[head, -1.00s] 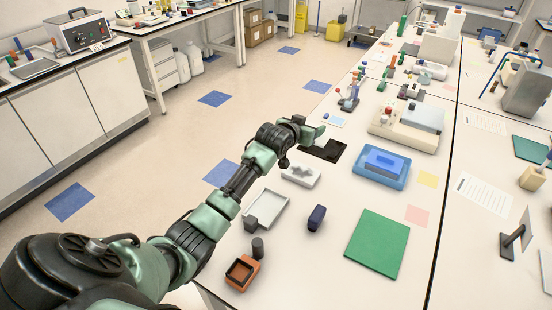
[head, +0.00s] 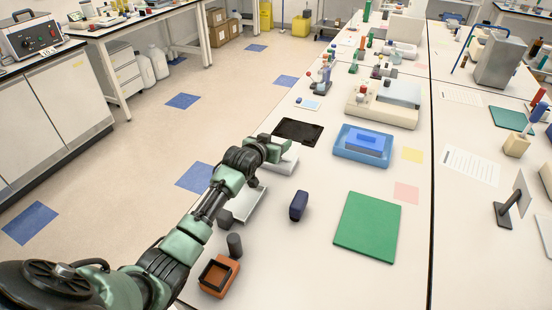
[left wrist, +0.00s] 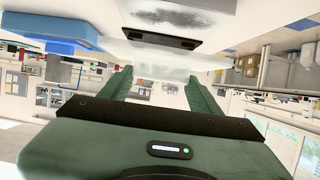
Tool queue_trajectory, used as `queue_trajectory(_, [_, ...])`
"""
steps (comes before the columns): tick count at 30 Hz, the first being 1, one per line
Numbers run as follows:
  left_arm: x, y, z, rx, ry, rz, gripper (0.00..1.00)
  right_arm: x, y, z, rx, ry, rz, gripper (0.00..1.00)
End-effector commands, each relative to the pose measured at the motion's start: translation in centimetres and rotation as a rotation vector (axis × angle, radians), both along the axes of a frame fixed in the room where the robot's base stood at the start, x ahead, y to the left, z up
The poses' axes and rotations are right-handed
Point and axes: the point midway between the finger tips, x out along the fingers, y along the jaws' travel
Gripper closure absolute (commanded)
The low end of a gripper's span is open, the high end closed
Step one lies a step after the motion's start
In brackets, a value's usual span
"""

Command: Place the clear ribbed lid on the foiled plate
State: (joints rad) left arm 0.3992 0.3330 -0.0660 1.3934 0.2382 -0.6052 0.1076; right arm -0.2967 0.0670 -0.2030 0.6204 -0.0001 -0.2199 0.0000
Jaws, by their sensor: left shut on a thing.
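My left gripper (head: 284,150) is shut on the clear ribbed lid (left wrist: 168,62), which spans between its green fingers in the left wrist view. The lid is see-through and hard to make out in the head view. A pale block (head: 284,162), which appears to be the foiled plate, lies on the bench by the gripper, partly hidden by it. A silvery, foil-like surface (left wrist: 185,17) shows at the top of the left wrist view, apart from the lid in the picture. I cannot tell the height between them. My right gripper is not in view.
A black tray (head: 298,130) lies just beyond the gripper. A blue tray (head: 341,152) stands to the right. A dark blue object (head: 299,206), a green mat (head: 367,227), a pale shallow tray (head: 249,207) and an orange holder (head: 219,275) are nearer. Bare bench lies between them.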

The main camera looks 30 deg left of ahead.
Motion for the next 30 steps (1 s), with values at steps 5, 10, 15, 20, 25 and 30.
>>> queue_trajectory(5, [-0.3,-0.1,-2.3,0.0,0.0,-0.001,0.76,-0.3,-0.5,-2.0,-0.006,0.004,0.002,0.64])
queue_trajectory(10, [-0.7,-0.2,-4.5,0.001,-0.001,-0.001,0.76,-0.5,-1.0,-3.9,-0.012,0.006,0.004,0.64])
queue_trajectory(15, [-0.7,-0.2,-4.2,0.001,-0.001,-0.001,0.76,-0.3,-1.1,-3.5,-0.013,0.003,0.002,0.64])
queue_trajectory(20, [-0.7,-0.2,-4.4,0.001,0.0,-0.001,0.76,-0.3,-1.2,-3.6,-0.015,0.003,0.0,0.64])
queue_trajectory(25, [-0.7,-0.2,-4.6,0.001,0.0,-0.001,0.16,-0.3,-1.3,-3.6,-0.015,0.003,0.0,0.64])
queue_trajectory(30, [-0.7,-0.2,-4.6,0.001,0.0,-0.001,0.16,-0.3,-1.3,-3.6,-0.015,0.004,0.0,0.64])
